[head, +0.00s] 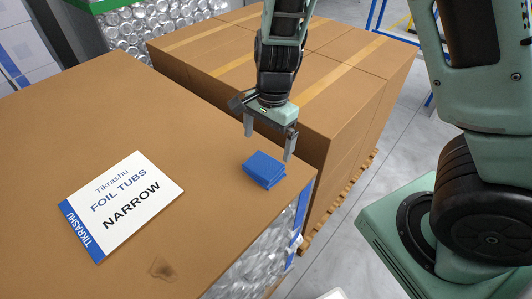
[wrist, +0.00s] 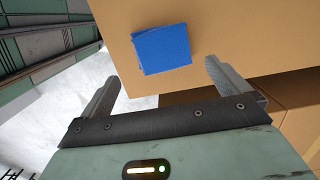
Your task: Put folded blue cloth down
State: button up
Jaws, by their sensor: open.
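The folded blue cloth (head: 264,170) lies flat on top of the brown cardboard box (head: 150,110), near its right edge. In the wrist view the cloth (wrist: 162,48) shows at the top centre, beyond the fingertips and clear of them. My gripper (head: 269,146) is open and empty, with its fingers pointing down just above and behind the cloth in the head view. In the wrist view the gripper's two fingers (wrist: 163,75) are spread wide with nothing between them.
A white label card (head: 122,204) reading "Foil Tubs Narrow" lies on the same box top. A dark stain (head: 161,268) marks the box near the front. Taped cardboard boxes (head: 330,70) on a pallet stand behind. Grey floor (head: 345,240) shows at the right.

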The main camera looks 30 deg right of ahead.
jog(key=s+a+r+n, duration=0.3)
jog(key=s+r+n, duration=0.3)
jog(key=s+n, duration=0.3)
jog(key=s+a+r+n, duration=0.4)
jog(key=s+r+n, duration=0.2)
jog(key=s+n, duration=0.3)
jog(key=n, duration=0.3)
jog(key=shift+s+a+t+h, duration=0.2)
jog(key=shift+s+t+h, duration=0.05)
jog(key=shift+t+h, duration=0.05)
